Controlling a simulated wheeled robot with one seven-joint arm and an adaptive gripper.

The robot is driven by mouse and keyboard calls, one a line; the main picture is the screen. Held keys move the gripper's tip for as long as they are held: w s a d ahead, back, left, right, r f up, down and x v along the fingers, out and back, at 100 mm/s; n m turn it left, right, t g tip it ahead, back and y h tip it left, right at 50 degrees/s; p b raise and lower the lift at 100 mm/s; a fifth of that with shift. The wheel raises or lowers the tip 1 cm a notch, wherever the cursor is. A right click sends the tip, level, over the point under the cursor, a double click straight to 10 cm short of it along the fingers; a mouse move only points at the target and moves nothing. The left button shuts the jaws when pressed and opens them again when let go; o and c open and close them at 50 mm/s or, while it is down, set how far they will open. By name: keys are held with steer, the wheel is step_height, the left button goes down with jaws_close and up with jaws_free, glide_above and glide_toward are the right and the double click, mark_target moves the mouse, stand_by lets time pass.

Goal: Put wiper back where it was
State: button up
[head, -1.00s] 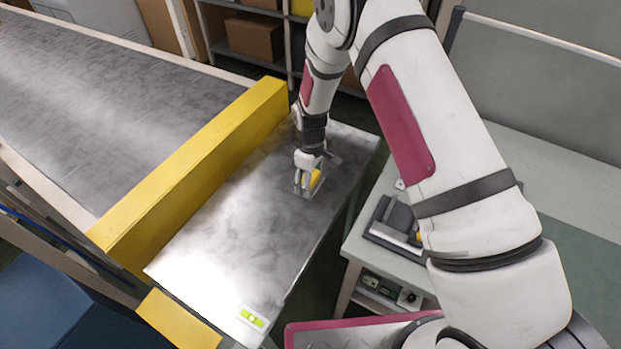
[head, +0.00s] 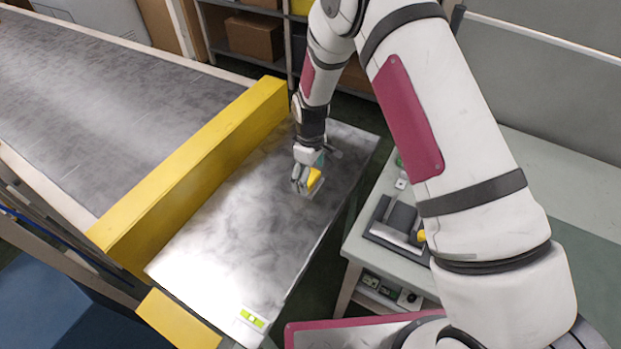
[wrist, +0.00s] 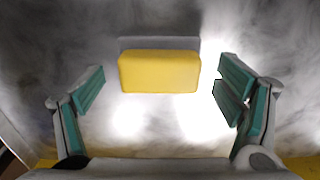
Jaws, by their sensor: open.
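The wiper (head: 315,179), a yellow block on a grey base, sits on the shiny metal plate (head: 225,240) beside the yellow barrier. In the wrist view the wiper (wrist: 159,72) lies ahead, between and slightly beyond the line of my fingers. My gripper (head: 300,187) is open and right beside the wiper in the head view, partly covering it. In the wrist view its green-padded fingers (wrist: 161,82) stand wide apart, with a clear gap on each side of the yellow block. Neither finger touches it there.
A yellow barrier (head: 195,165) divides the plate from the grey conveyor (head: 110,95). A grey-green side table (head: 370,246) at the right bears a dark grey tray-like fixture (head: 398,222). A small green level-like label (head: 252,319) is at the plate's near corner. Most of the plate is bare.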

step_height(320, 180, up, 10)
step_height(320, 180, up, 14)
steer(key=f+m+t, duration=0.1)
steer(key=m, duration=0.2)
glide_above(311, 178)
steer(key=s+d, duration=0.4)
steer(key=d, duration=0.1)
steer(key=s+d+r+m+t, duration=0.15)
steer(key=s+d+r, duration=0.25)
steer(key=s+r, duration=0.45)
steer(key=s+d+r+m+t, duration=0.1)
steer(key=s+d+r+m, duration=0.2)
steer(key=s, duration=0.5)
steer(key=s+d+r+m+t, duration=0.1)
steer(key=s+d+r+m, duration=0.2)
steer(key=s, duration=0.6)
steer(key=shift+r+m+b, duration=0.35)
steer(key=shift+r+b, duration=0.05)
steer(key=shift+r, duration=0.35)
steer(key=shift+d, duration=0.1)
